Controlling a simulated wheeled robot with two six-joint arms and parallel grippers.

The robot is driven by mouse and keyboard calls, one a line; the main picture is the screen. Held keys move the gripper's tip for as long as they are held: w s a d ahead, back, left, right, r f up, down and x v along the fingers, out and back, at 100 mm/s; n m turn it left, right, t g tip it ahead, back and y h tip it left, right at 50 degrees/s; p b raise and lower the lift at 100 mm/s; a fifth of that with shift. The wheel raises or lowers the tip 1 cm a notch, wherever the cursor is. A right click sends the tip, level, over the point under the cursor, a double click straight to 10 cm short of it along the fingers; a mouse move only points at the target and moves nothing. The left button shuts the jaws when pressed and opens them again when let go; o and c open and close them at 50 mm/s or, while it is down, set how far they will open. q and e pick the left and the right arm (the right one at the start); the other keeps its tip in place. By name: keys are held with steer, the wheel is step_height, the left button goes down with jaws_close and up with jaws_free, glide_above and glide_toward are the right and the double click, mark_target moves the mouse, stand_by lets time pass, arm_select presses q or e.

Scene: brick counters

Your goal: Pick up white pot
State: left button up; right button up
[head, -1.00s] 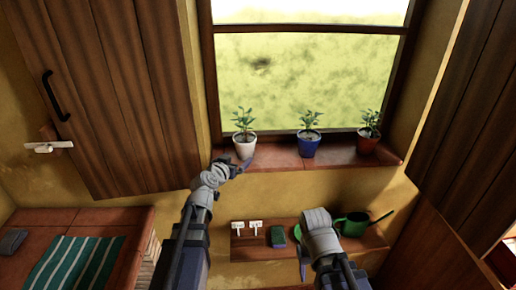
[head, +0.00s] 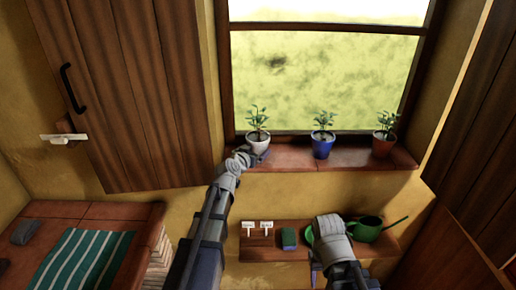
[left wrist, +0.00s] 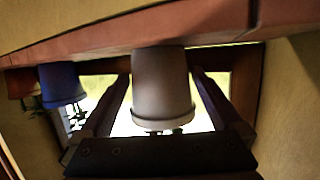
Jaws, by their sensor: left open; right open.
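The white pot (head: 257,142) with a leafy plant stands upright at the left end of the tiled window sill. In the left wrist view, which appears upside down, the white pot (left wrist: 161,82) sits between the two fingers of my open left gripper (left wrist: 160,88). Gaps show on both sides, so the fingers look apart from it. In the head view my left gripper (head: 262,155) is at the pot's lower right front. My right gripper (head: 316,272) is low in front of the small shelf, with its fingers mostly hidden by the wrist.
A blue pot (head: 322,147) and a red pot (head: 383,145) stand to the right on the sill (head: 350,158). The lower shelf (head: 262,254) holds a green sponge (head: 288,238) and a green watering can (head: 367,229). A wooden cupboard door (head: 130,100) is at the left.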

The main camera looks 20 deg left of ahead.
arm_select(q)
steer(key=shift+w+d+f, duration=0.1)
steer(key=shift+w+f, duration=0.1)
steer(key=shift+w, duration=0.45)
steer(key=shift+s, duration=0.1)
steer(key=shift+c, duration=0.2)
jaws_close()
steer(key=shift+r, duration=0.1)
